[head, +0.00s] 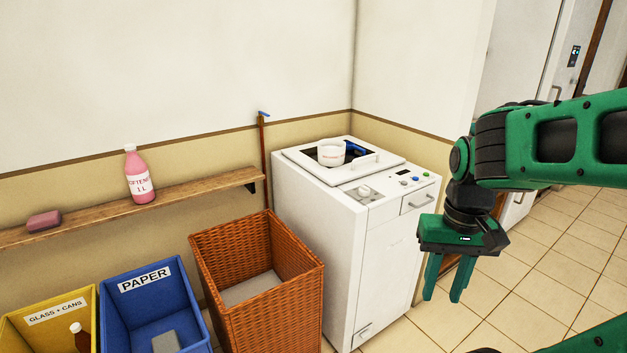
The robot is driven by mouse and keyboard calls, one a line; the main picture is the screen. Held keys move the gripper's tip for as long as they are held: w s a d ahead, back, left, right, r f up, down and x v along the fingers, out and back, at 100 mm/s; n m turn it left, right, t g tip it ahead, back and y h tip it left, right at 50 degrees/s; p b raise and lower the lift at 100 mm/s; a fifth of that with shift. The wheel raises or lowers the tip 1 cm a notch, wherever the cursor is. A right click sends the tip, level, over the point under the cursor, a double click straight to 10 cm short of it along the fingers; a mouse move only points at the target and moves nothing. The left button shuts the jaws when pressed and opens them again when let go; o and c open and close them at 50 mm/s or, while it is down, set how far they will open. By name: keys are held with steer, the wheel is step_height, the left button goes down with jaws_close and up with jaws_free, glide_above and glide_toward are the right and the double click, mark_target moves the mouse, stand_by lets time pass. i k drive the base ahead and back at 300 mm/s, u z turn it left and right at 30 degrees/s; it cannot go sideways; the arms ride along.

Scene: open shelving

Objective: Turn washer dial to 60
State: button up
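The white washer (318,232) stands in the corner of the room in the head view. Its dial (365,191) is a small light knob on the top panel, near the front left; its markings are too small to read.
A white cup (331,152) and a blue item (355,148) are at the washer's lid. A wicker basket (243,301) stands left of the washer, then a blue paper bin (130,290) and a yellow bin (45,313). A wall shelf (195,190) holds a pink bottle (138,177).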

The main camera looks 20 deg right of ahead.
mark_target(363, 191)
steer(key=z, duration=0.05)
steer(key=i, duration=0.9)
steer(key=z, duration=0.3)
